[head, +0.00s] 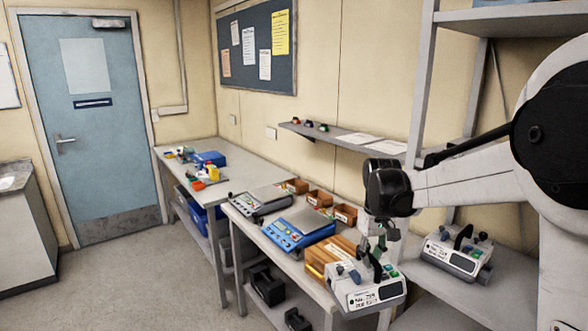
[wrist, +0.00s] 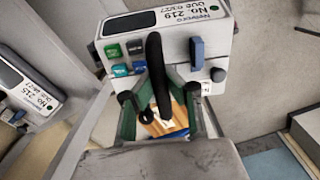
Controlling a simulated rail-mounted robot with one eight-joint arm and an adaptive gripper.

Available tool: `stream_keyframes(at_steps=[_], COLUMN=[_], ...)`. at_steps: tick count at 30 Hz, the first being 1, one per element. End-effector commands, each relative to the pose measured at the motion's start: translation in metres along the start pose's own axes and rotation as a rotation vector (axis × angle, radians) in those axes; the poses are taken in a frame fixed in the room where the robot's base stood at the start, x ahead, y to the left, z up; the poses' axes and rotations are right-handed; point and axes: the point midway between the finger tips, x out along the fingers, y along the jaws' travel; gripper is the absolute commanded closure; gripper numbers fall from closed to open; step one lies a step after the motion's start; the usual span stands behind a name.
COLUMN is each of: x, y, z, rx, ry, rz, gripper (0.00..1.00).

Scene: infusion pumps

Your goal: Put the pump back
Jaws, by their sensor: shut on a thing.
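The held pump (head: 366,292) is a white-grey box with a dark label strip and coloured buttons. In the wrist view the pump (wrist: 205,45) reads "No 219" and has green and blue buttons, a blue clip and a black handle. My gripper (head: 374,256) is shut on this handle, also in the wrist view (wrist: 158,103). The pump hangs in front of the bench's right end, seemingly above its surface. A second, similar pump (head: 458,252) stands on the lower shelf at right. A pump marked "No 215" (wrist: 32,92) shows at the left of the wrist view.
The bench (head: 240,218) carries a grey device (head: 262,200), a blue device (head: 299,230), small brown bins (head: 318,198) and a wooden box (head: 334,252). The rack shelf (head: 425,278) has bare room left of the second pump. A wall shelf (head: 345,140) overhangs the bench.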

Motion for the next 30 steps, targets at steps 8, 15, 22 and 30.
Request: stream_keyframes(at_steps=[8, 15, 22, 30], x=[0.02, 0.046, 0.069, 0.083], y=[0.0, 0.0, 0.0, -0.001], z=[-0.001, -0.001, -0.001, 0.0], rx=[0.0, 0.0, 0.001, 0.01], ry=[0.0, 0.0, 0.0, 0.0], rz=[0.0, 0.0, 0.0, 0.0], gripper=[1.0, 1.0, 1.0, 1.0])
